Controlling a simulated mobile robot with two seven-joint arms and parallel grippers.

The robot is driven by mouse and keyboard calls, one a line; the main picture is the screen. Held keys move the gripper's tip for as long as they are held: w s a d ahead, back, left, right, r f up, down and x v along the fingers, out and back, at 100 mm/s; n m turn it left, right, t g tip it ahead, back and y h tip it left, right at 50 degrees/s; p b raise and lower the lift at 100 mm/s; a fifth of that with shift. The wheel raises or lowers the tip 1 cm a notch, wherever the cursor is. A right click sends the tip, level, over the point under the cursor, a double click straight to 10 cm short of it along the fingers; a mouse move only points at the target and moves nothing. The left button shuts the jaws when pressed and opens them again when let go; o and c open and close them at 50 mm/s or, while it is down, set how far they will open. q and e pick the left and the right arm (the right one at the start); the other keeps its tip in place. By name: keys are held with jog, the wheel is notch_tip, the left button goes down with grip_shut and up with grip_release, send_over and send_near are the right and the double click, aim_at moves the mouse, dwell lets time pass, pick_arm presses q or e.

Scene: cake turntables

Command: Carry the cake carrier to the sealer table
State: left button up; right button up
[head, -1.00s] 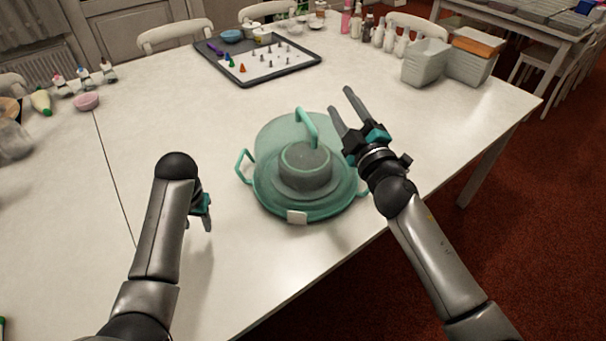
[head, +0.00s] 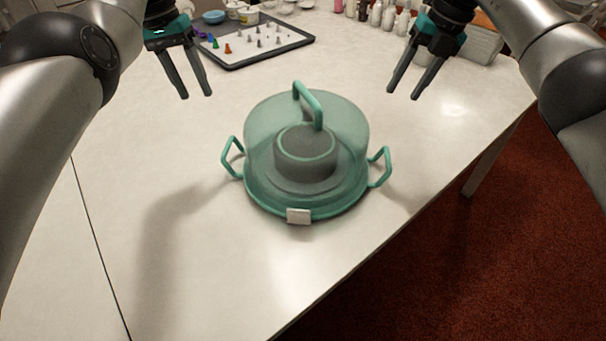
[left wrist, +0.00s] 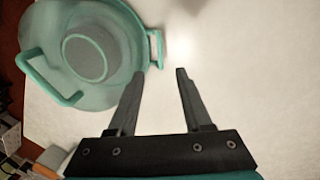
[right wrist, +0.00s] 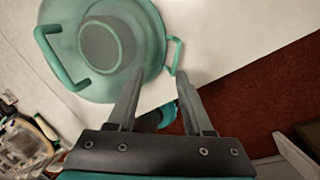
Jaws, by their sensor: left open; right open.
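The cake carrier (head: 307,135) is a translucent teal dome with a top handle, two side handles and a white front clasp. It stands upright on the white table (head: 240,285), with a round grey shape inside. It also shows in the left wrist view (left wrist: 118,45) and the right wrist view (right wrist: 145,35). My left gripper (head: 198,97) is open and empty, raised above the table to the upper left of the carrier. My right gripper (head: 402,96) is open and empty, raised to its upper right. Neither touches the carrier. I cannot tell which table is the sealer table.
A dark-rimmed tray (head: 268,58) with small coloured cones lies at the back. Bottles (head: 376,14) and grey bins (head: 480,48) stand at the back right. The table is clear around the carrier; its right edge drops to red carpet (head: 490,240).

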aim_at(388, 152)
pick_arm(q)
jog(key=f+b, duration=0.3)
jog(key=shift+d, duration=0.3)
pick_arm(e)
jog(key=shift+m+h, duration=0.3)
jog(key=shift+h, duration=0.1)
jog(key=d+f, duration=0.2)
jog(key=f, duration=0.1)
jog(key=shift+s+d, duration=0.2)
jog(key=shift+s, duration=0.2)
jog(key=shift+f, duration=0.1)
pick_arm(q)
jog(key=d+f, duration=0.1)
jog(key=f, duration=0.9)
jog(key=d+f, duration=0.1)
jog(key=f, duration=0.4)
jog(key=shift+s+d, duration=0.1)
jog(key=shift+d, duration=0.25)
pick_arm(e)
jog(key=a+f, duration=0.1)
jog(key=f, duration=0.4)
jog(key=a+f, duration=0.1)
jog(key=f, duration=0.4)
jog(key=a+f, duration=0.1)
jog(key=f, duration=0.4)
jog(key=shift+w, duration=0.1)
pick_arm(q)
grip_shut()
pick_arm(e)
grip_shut()
